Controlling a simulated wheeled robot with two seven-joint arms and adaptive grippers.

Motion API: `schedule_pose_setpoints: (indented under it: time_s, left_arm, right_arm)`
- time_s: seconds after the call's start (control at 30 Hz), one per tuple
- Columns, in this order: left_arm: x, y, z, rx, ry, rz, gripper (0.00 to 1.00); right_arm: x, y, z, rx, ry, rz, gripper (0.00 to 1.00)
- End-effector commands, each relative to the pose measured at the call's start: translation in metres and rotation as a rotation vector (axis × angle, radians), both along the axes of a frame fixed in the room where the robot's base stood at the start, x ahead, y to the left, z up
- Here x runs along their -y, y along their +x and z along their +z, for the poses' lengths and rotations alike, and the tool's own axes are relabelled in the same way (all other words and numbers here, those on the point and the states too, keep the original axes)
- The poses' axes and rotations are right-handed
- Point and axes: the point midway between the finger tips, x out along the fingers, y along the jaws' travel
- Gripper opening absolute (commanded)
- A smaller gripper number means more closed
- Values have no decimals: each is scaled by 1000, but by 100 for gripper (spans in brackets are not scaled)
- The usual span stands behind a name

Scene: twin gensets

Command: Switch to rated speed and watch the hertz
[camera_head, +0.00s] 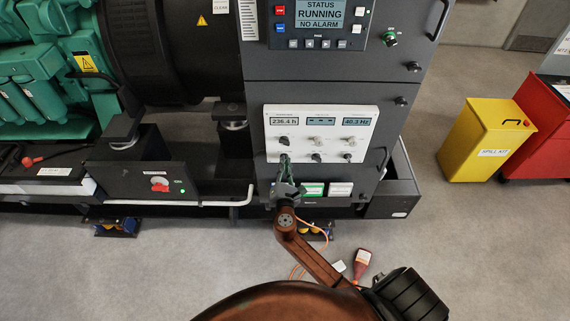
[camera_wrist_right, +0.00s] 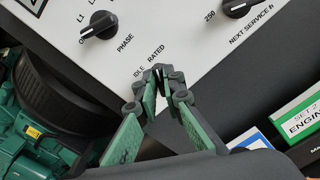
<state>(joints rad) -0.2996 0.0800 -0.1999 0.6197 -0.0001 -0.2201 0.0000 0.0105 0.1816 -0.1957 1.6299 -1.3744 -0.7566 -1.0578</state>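The white genset panel (camera_head: 322,120) carries the hertz display (camera_head: 356,122), which appears to read 40.1 Hz. My right gripper (camera_head: 284,162) reaches up to the panel's lower left corner. In the wrist view, the right gripper (camera_wrist_right: 159,74) has its green-padded fingers converging, tips close together, just below the IDLE and RATED labels (camera_wrist_right: 150,62). The tips cover the spot of that switch, so its lever and position are hidden. I cannot see whether anything is between the tips. My left gripper is not in view.
The status screen (camera_head: 320,14) reads RUNNING, NO ALARM. Other knobs sit close by, including the phase knob (camera_wrist_right: 99,25) and the service knob (camera_wrist_right: 241,8). A yellow spill kit bin (camera_head: 486,140) and a red cabinet (camera_head: 545,120) stand right. A red handheld device (camera_head: 361,262) lies on the floor.

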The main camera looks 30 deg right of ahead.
Motion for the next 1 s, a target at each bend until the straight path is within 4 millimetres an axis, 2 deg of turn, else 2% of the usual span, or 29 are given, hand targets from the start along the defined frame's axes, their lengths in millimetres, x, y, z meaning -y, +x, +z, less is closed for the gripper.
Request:
schedule_pose_setpoints:
  time_s: [0.23, 0.57, 0.73, 1.0]
  left_arm:
    - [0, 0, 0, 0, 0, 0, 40]
    - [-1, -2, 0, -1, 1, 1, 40]
    - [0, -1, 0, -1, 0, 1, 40]
    - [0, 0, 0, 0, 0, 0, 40]
  right_arm:
    - [-1, 0, -1, -1, 1, 1, 25]
    - [-2, -2, -1, -1, 0, 1, 25]
    - [-13, -20, -2, -2, 2, 2, 25]
    - [-42, -69, -2, -3, 2, 1, 25]
